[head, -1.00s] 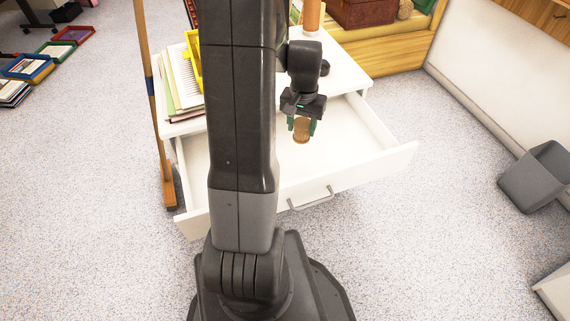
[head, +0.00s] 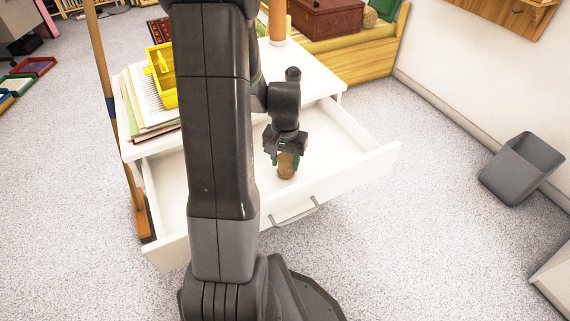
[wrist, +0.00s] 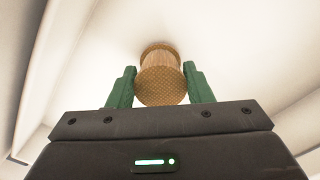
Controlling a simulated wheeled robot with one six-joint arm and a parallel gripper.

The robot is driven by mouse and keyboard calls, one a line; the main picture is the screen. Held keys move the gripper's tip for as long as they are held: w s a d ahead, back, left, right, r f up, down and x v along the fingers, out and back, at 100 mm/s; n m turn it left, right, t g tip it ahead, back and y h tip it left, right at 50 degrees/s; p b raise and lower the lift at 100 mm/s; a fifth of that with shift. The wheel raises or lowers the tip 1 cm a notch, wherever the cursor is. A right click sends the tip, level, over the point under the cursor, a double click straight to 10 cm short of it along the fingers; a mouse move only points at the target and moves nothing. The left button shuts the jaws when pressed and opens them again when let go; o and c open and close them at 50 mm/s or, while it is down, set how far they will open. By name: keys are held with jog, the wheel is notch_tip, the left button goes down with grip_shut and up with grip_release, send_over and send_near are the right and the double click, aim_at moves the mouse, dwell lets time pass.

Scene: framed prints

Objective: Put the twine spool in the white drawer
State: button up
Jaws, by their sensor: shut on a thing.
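The twine spool (head: 286,166) is a small tan cylinder. My gripper (head: 287,158) is shut on it, with a green finger on each side, and points down inside the open white drawer (head: 335,198). In the wrist view the spool (wrist: 161,78) is between the green fingers (wrist: 161,88), with the white drawer floor beyond it. The spool is low in the drawer; I cannot tell if it touches the floor. My arm hides part of the drawer's left side.
The white cabinet top (head: 310,68) holds papers (head: 150,103), a yellow tray (head: 162,75) and an orange-brown cylinder (head: 277,20). A broom (head: 106,90) stands left of the cabinet. A grey bin (head: 522,168) stands at right. The drawer's visible floor is bare.

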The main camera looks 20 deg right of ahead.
aim_at(285, 159)
jog(key=shift+f, duration=0.4)
jog(key=shift+r, duration=0.1)
jog(key=o, duration=1)
notch_tip(285, 159, up, 12)
jog(key=p, duration=0.4)
